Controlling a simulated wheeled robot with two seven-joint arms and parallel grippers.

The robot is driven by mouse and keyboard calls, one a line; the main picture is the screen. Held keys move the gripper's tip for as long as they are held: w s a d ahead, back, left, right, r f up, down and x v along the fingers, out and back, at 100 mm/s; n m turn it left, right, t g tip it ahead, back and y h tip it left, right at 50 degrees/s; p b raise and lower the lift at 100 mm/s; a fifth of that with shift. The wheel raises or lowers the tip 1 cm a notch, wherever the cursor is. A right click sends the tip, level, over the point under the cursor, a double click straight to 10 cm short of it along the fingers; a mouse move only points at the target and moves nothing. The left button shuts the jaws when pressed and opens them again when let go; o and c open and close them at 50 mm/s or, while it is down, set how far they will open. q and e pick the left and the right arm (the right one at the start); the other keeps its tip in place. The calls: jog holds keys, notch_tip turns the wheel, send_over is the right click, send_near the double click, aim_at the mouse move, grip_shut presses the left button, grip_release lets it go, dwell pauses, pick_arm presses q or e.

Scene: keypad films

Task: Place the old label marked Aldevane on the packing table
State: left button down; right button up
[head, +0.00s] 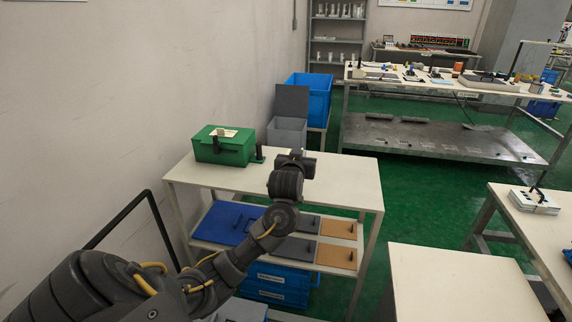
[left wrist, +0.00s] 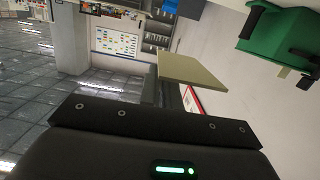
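A small cream piece (head: 222,132) lies on top of the green box (head: 224,150), beside a dark fitting. It may be a label, but no lettering is readable, so I cannot tell whether it is marked Aldevane. My left gripper (head: 296,164) is over the pale table (head: 345,181), right of the green box and apart from it. In the left wrist view the green box (left wrist: 285,35) is at the upper right. A flat beige panel (left wrist: 192,70) shows ahead of the gripper; I cannot tell whether it is held. The fingertips are not clear. My right gripper is out of view.
A small black post (head: 258,154) stands beside the green box. Blue, grey and orange panels lie on the lower shelf (head: 335,240). A grey bin (head: 287,130) and a blue bin (head: 312,97) stand behind. A side table (head: 533,228) at right bears a white stack (head: 535,201).

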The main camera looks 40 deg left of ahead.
pick_arm(q)
jog(key=shift+w+a, duration=0.3)
jog(key=shift+w, duration=0.05)
jog(key=shift+a, duration=0.15)
jog(key=shift+s+a+f+b, duration=0.2)
jog(key=shift+a+f, duration=0.1)
jog(key=shift+a, duration=0.3)
jog(key=shift+s+a+f+b, duration=0.1)
jog(key=shift+a+f+b, duration=0.15)
jog(key=shift+a, duration=0.3)
jog(key=a+f, duration=0.3)
jog(key=a, duration=0.4)
send_over(268, 179)
jog(key=f, duration=0.4)
jog(key=shift+w+d+f, duration=0.1)
jog(key=shift+d+f, duration=0.2)
jog(key=shift+d, duration=0.1)
jog(key=shift+a+f, duration=0.1)
jog(key=shift+a, duration=0.05)
jog(key=shift+a+f, duration=0.15)
jog(key=shift+f, duration=0.05)
jog(key=f, duration=0.3)
jog(key=shift+a+f, duration=0.15)
jog(key=shift+a, duration=0.1)
jog(key=shift+f, duration=0.1)
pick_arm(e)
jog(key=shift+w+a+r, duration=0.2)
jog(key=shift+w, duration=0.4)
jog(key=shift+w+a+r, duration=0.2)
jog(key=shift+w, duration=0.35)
